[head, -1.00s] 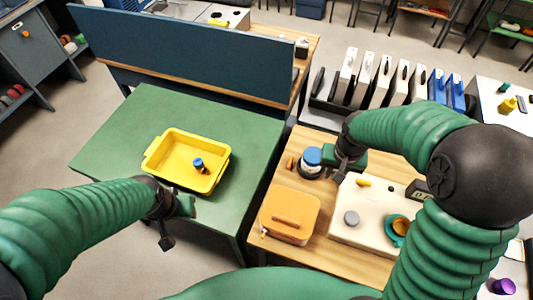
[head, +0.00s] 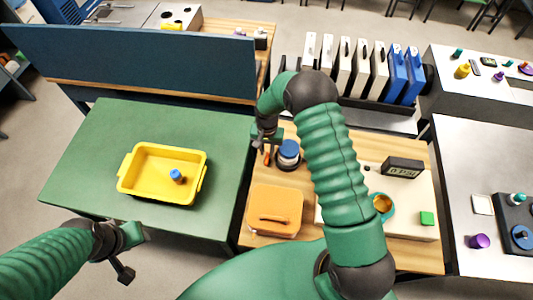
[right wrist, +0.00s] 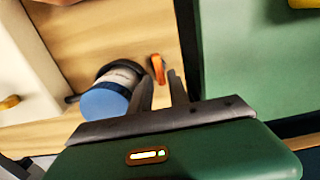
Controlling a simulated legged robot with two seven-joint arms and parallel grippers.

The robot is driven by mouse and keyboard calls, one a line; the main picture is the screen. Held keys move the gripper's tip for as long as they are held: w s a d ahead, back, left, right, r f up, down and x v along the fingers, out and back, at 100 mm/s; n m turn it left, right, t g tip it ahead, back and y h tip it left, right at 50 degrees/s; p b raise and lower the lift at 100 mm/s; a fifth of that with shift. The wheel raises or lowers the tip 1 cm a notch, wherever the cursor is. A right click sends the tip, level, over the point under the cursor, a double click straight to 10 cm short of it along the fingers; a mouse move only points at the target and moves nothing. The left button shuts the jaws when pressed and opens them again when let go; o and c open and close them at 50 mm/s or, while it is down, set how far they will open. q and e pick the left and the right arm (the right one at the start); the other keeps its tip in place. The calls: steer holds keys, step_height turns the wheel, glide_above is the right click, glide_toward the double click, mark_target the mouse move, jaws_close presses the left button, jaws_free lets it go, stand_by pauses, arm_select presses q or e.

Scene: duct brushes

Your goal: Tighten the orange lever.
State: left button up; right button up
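The orange lever (head: 266,158) is a small upright piece on the wooden table, just left of a blue-topped round canister (head: 289,150). In the right wrist view the lever (right wrist: 157,68) stands just beyond my right fingertips, with the canister (right wrist: 108,95) beside it. My right gripper (head: 266,142) is over the table's left edge, close to the lever. Contact with the lever cannot be told. My left gripper (head: 130,255) is in front of the green table, away from the lever; its finger gap is unclear.
An orange case (head: 274,210) and a cream panel (head: 415,222) with a small display (head: 402,166) share the wooden table. A yellow tray (head: 130,182) holding a blue-topped item (head: 176,176) sits on the green table (head: 95,140). White and blue binders (head: 413,75) stand behind.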

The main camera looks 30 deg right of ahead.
mark_target(267, 157)
steer(key=f, duration=0.3)
steer(key=shift+s+a+f, duration=0.2)
steer(key=shift+s+f, duration=0.05)
steer(key=shift+w+d, duration=0.1)
steer(key=shift+d+f, duration=0.1)
jaws_close()
